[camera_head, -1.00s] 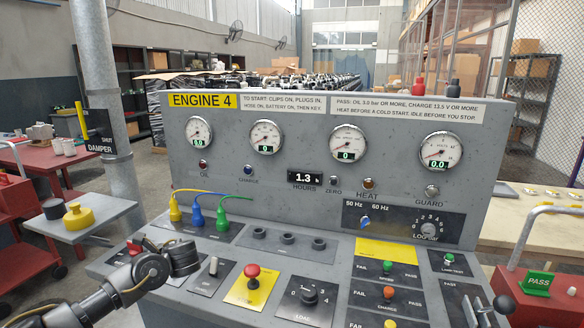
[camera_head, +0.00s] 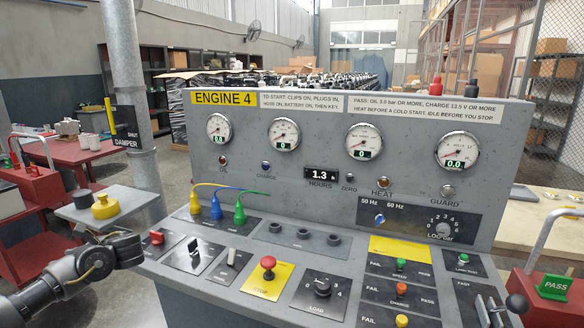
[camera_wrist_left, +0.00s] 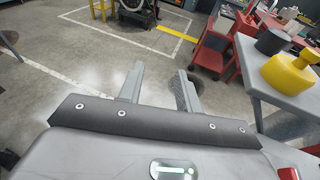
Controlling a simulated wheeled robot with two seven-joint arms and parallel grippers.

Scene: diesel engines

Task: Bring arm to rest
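My left arm comes in low at the left of the head view, bent, with its dark wrist and gripper end (camera_head: 122,248) beside the left edge of the engine test panel (camera_head: 320,262). The fingers are hard to make out there. In the left wrist view the left gripper (camera_wrist_left: 160,88) has its two grey fingers apart, with nothing between them and bare floor beyond. My right arm and gripper are not in view.
Left of the panel, a small grey table (camera_head: 125,202) holds a yellow weight-like piece (camera_head: 105,207) and a dark one (camera_head: 82,197). A red cart (camera_head: 32,190) and a grey pole (camera_head: 135,90) stand nearby. A red toggle (camera_head: 156,237) sits on the panel's left corner.

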